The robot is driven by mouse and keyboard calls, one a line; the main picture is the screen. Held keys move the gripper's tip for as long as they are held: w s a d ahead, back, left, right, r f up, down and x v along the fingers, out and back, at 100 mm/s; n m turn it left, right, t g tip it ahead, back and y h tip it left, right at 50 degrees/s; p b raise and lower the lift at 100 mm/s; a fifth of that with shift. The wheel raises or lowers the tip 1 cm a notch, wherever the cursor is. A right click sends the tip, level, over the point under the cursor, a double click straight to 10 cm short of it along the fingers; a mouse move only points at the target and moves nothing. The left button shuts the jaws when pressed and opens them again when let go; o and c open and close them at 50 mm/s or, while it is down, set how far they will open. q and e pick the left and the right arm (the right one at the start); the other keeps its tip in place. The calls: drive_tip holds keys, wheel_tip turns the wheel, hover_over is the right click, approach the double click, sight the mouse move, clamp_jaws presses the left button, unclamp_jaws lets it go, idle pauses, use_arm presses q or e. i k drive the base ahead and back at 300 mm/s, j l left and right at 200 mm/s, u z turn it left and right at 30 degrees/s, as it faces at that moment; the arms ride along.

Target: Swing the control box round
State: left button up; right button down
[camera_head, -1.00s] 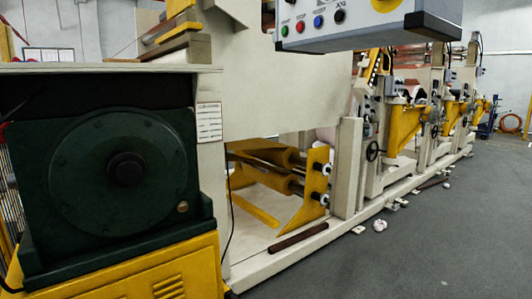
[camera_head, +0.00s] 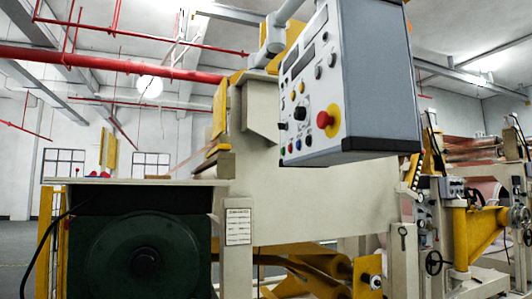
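The control box (camera_head: 365,85) hangs in the upper middle of the head view. It is a grey box with a pale front panel (camera_head: 308,75) turned toward the left. The panel carries dark screens, several knobs and small coloured buttons, and a red emergency button (camera_head: 324,119) on a yellow plate. A pale jointed arm (camera_head: 275,35) meets the box at its upper left. The grey side of the box faces me, and its lower edge is dark. Neither of my grippers is in view, and nothing of mine touches the box.
A dark green round motor housing (camera_head: 140,250) stands at the lower left under a flat pale top. The large cream machine body (camera_head: 340,205) is behind and below the box. Yellow brackets and rollers (camera_head: 480,235) continue to the right. Red pipes (camera_head: 110,65) run overhead.

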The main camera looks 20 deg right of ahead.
sight(368, 89)
drive_tip(key=l+u, duration=0.25)
drive_tip(key=l, duration=0.2)
drive_tip(key=k+l+u, duration=0.1)
drive_tip(key=l+u, duration=0.15)
drive_tip(key=l, duration=0.2)
drive_tip(key=k+l+u, duration=0.1)
drive_tip(key=l+u, duration=0.15)
drive_tip(key=l, duration=0.2)
